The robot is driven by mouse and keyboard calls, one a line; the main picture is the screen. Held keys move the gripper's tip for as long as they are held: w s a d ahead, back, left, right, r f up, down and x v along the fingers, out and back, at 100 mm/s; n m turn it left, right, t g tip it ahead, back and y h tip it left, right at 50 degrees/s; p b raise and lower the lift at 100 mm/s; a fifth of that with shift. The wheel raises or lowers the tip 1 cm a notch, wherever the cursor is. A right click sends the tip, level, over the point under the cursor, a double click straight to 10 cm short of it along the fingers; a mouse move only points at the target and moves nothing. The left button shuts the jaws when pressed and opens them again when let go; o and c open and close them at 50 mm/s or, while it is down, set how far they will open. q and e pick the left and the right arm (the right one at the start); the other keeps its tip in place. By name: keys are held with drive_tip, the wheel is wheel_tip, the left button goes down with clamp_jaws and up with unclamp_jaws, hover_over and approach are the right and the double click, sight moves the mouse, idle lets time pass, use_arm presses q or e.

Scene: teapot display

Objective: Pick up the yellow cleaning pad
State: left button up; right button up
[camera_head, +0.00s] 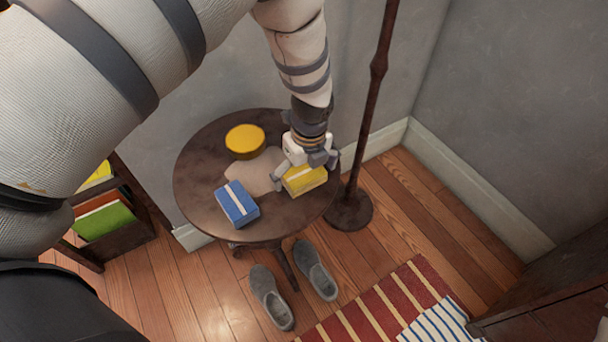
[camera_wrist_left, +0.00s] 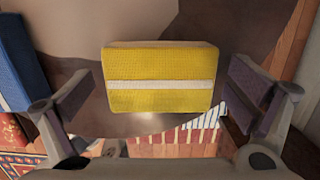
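The yellow cleaning pad (camera_head: 304,180) is a block with a white band, lying near the right edge of the round dark table (camera_head: 195,200). In the left wrist view the pad (camera_wrist_left: 160,68) lies centred ahead, between the fingers. My left gripper (camera_head: 305,168) is just above the pad in the head view. In the wrist view the left gripper (camera_wrist_left: 160,98) has its fingers spread wide, with a gap on each side of the pad, and it holds nothing. My right gripper is not in view.
A blue pad (camera_head: 237,204) with a white band lies left of the yellow one. A round yellow-topped thing (camera_head: 245,140) stands behind. A dark pole (camera_head: 372,100) rises close to the table's right side. Grey shoes (camera_head: 271,297) and a striped rug (camera_head: 385,310) are on the floor.

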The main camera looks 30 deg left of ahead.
sight(303, 173)
use_arm(q)
drive_tip(key=c, duration=1)
drive_tip(key=shift+r, duration=0.1)
drive_tip(key=shift+r, duration=0.4)
drive_tip(key=r, duration=0.2)
drive_tip(key=r+p, duration=0.1)
drive_tip(key=r, duration=0.1)
drive_tip(key=shift+s+d, duration=0.2)
drive_tip(key=shift+s, duration=0.1)
drive_tip(key=s+d+r+p, duration=0.2)
drive_tip(key=s+d+r, duration=0.3)
drive_tip(key=s+r, duration=0.3)
drive_tip(key=s, duration=0.4)
drive_tip(key=shift+s+d, duration=0.15)
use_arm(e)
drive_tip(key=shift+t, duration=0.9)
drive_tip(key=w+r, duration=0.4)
